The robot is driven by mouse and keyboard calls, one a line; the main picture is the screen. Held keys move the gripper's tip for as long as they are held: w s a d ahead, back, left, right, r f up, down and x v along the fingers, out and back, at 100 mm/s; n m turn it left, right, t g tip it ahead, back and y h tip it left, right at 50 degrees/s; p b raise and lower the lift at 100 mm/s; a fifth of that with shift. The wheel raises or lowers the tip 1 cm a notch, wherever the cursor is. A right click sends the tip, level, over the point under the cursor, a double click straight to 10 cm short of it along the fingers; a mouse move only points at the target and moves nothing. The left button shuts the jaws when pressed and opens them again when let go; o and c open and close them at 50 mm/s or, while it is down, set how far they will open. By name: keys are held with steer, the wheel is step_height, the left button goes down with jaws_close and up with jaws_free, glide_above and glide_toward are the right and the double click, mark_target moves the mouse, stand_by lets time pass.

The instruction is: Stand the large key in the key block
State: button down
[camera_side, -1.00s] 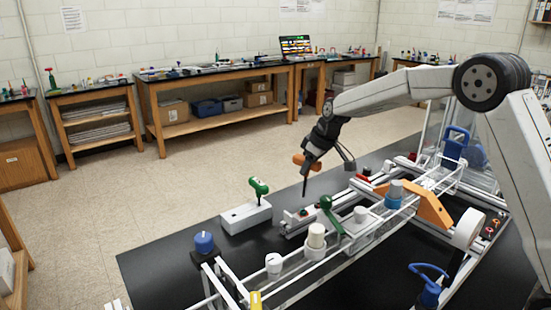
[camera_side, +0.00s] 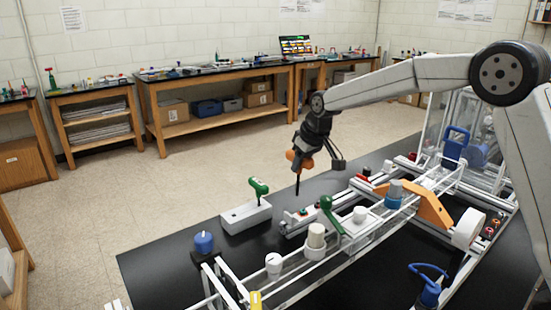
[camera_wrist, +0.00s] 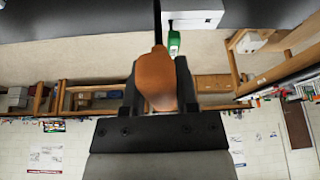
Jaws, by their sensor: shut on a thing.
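The large key has an orange handle (camera_side: 304,163) and a thin dark shaft (camera_side: 298,185) that points down, nearly upright. My gripper (camera_side: 306,150) is shut on its handle and holds it in the air, right of the key block. The orange handle (camera_wrist: 156,78) fills the space between the jaws (camera_wrist: 157,90) in the wrist view, with the shaft running to the top edge. The white key block (camera_side: 238,219) lies on the black bench, with a green-handled key (camera_side: 259,187) standing in it. The block (camera_wrist: 196,18) and green key (camera_wrist: 174,42) also show in the wrist view. Any free hole is too small to make out.
A white extrusion frame with rails (camera_side: 300,272) covers the bench right of the block. The black bench top (camera_side: 165,262) is bare left of the block.

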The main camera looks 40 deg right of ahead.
steer(key=w+a+r+m, duration=0.1)
steer(key=w+a, duration=0.1)
steer(key=a, duration=0.1)
glide_above(247, 216)
steer(key=w+a, duration=0.1)
steer(key=a, duration=0.1)
step_height(247, 216, down, 4)
steer(key=shift+w+a+f+h, duration=0.3)
steer(key=shift+w+a+f, duration=0.2)
steer(key=shift+f, duration=0.2)
steer(key=shift+f, duration=0.1)
stand_by(0.4)
steer(key=shift+f, duration=2.2)
steer(key=shift+f, duration=2.2)
steer(key=shift+c, duration=1.4)
jaws_free()
